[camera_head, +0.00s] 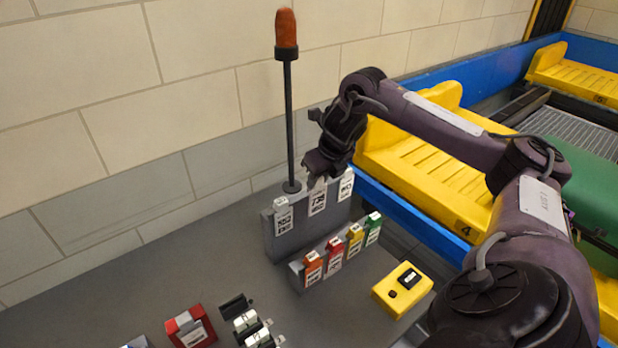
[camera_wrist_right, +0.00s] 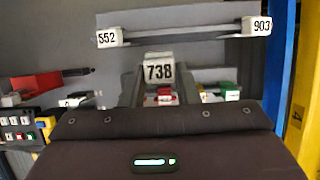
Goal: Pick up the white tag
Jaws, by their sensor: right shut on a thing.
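Three white tags with printed black labels stand in a row in a grey rack (camera_head: 270,240) by the wall. The left tag (camera_head: 284,217) reads 552 in the right wrist view (camera_wrist_right: 108,38), and the right tag (camera_head: 345,185) reads 903 (camera_wrist_right: 262,26). My right gripper (camera_head: 316,172) reaches down onto the middle white tag (camera_head: 317,202). In the right wrist view this tag, marked 738 (camera_wrist_right: 159,72), sits between the fingers, which are shut on it. I cannot tell whether its lower end is clear of the rack. My left gripper is not in view.
A lower rack in front holds orange, red, yellow and green tags (camera_head: 334,250). A yellow box (camera_head: 403,289) and a red box (camera_head: 190,327) lie on the grey table. A thin post with an orange top (camera_head: 286,28) rises behind the rack. A blue-edged conveyor with yellow trays (camera_head: 430,175) runs at right.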

